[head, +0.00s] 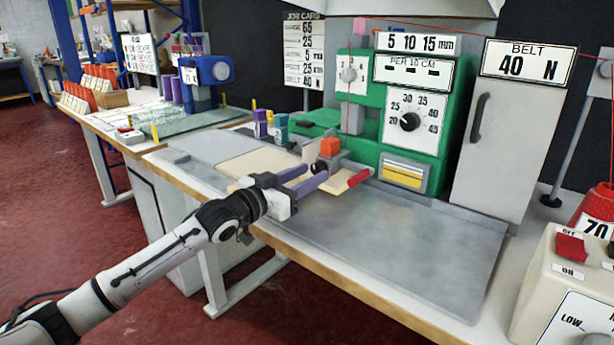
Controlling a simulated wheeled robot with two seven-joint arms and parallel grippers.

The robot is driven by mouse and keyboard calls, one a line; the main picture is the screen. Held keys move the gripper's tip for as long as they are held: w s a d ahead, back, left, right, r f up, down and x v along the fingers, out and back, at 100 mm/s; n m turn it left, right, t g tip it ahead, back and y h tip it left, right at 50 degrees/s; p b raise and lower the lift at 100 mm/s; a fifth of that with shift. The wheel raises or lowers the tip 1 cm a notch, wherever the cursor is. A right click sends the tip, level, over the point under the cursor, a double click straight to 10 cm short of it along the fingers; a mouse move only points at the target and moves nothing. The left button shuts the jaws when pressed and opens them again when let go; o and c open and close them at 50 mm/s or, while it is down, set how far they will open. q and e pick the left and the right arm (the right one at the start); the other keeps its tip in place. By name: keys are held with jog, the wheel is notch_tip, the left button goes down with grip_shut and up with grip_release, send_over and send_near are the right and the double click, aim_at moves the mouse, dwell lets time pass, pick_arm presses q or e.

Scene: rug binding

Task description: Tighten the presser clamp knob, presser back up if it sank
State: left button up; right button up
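The presser is the small assembly with an orange block (330,146) on a grey body, in front of the green machine (427,135). A small dark knob (319,165) shows at its near left side; I take it for the clamp knob. My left gripper (316,171) reaches in from the left with two purple fingers spread apart. Its fingertips are right at the knob, and the near finger partly hides it. I cannot tell whether they touch it. The presser's height is hard to judge from here. My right gripper is out of view.
A cream piece (257,163) lies under the presser, with a red-tipped bar (357,178) to the right. The grey metal table top (400,240) is clear at the front. A white BELT cabinet (497,130) and a control box (570,280) stand at the right.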

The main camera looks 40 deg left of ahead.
pick_arm(q)
jog(key=c, duration=0.8)
jog(key=shift+r+m+p, duration=0.3)
jog(key=shift+m+p, duration=0.2)
jog(key=shift+p, duration=0.35)
jog(key=shift+c, duration=0.2)
jog(key=shift+m+p, duration=0.4)
jog(key=shift+p, duration=0.15)
jog(key=shift+f+m+p, duration=0.15)
jog(key=shift+m+p, duration=0.2)
jog(key=shift+m, duration=0.15)
jog(key=shift+f, duration=0.1)
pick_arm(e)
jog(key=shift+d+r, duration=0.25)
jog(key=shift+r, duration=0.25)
pick_arm(q)
jog(key=o, duration=1)
jog(key=shift+o, duration=0.2)
jog(key=shift+s, duration=0.1)
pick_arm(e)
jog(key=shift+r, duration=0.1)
